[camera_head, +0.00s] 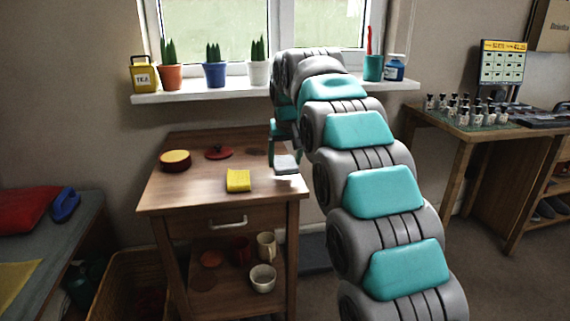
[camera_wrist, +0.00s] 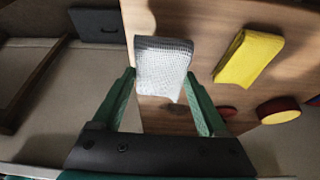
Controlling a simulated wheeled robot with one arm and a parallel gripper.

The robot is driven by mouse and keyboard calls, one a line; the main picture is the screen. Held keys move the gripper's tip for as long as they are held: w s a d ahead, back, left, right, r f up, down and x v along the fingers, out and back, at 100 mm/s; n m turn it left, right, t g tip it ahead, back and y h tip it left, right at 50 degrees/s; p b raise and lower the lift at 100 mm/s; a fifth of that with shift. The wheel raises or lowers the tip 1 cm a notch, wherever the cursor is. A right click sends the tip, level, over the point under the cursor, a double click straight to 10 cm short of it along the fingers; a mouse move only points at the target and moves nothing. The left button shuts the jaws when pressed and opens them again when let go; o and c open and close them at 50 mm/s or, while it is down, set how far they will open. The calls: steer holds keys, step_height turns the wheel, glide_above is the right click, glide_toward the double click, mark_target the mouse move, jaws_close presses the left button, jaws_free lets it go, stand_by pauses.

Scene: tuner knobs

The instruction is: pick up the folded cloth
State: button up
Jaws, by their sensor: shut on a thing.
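A folded grey-white cloth (camera_wrist: 163,62) with a waffle weave sits between the two green fingers of my gripper (camera_wrist: 160,76) in the wrist view. The fingers are shut on its sides. In the head view the pale cloth (camera_head: 286,164) shows just under my gripper (camera_head: 284,150), at the right back part of the wooden table (camera_head: 200,193). I cannot tell whether it touches the tabletop.
A round yellow-and-red tin (camera_head: 175,161) and a red lid-like disc (camera_head: 219,153) lie at the table's back left. The windowsill (camera_head: 200,95) with potted plants runs behind. Mugs (camera_head: 266,246) stand on the lower shelf. The table's front left is clear.

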steer(key=s+d, duration=0.4)
steer(key=s, duration=0.3)
steer(key=s+d+r+b, duration=0.1)
steer(key=s+d, duration=0.2)
steer(key=s, duration=0.4)
steer(key=shift+d+r, duration=0.25)
steer(key=shift+d, duration=0.15)
